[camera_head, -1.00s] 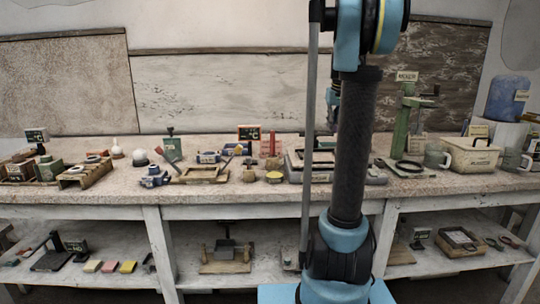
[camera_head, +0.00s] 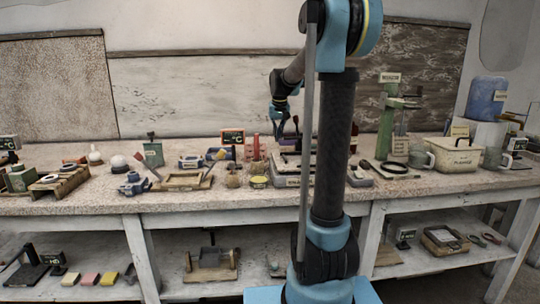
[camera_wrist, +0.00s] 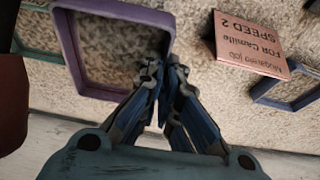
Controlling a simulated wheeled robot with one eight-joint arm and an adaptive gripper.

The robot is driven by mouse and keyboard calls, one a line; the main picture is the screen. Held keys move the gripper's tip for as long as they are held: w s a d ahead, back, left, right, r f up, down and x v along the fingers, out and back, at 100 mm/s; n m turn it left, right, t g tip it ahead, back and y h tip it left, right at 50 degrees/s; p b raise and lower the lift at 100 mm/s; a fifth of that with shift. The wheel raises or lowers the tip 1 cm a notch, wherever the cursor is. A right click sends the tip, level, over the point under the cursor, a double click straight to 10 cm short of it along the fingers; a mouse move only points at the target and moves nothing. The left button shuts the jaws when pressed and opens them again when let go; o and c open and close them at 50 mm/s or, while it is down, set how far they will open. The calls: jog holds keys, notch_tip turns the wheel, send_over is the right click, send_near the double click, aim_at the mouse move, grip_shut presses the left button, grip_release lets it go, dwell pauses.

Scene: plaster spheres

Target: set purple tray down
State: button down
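The purple tray (camera_wrist: 68,50) is in the wrist view, left of centre, with a raised rim and a speckled surface showing within it. My gripper (camera_wrist: 165,72) is at its lower right corner. One finger is inside the rim and the other outside, close together, so it looks shut on the tray's wall. Whether the tray touches the surface below is not clear.
In the wrist view a pink card (camera_wrist: 248,42) reading "FOR Camille SPEED 2" stands right of the tray. A blue frame (camera_wrist: 288,92) lies at the right, a green one (camera_wrist: 36,44) at the left. The bench (camera_head: 110,200) is crowded with tools; a beige bin (camera_head: 455,157) stands at right.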

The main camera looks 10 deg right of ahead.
jog(key=shift+a+f, duration=0.15)
jog(key=shift+f, duration=3.35)
jog(key=c, duration=1.8)
grip_release()
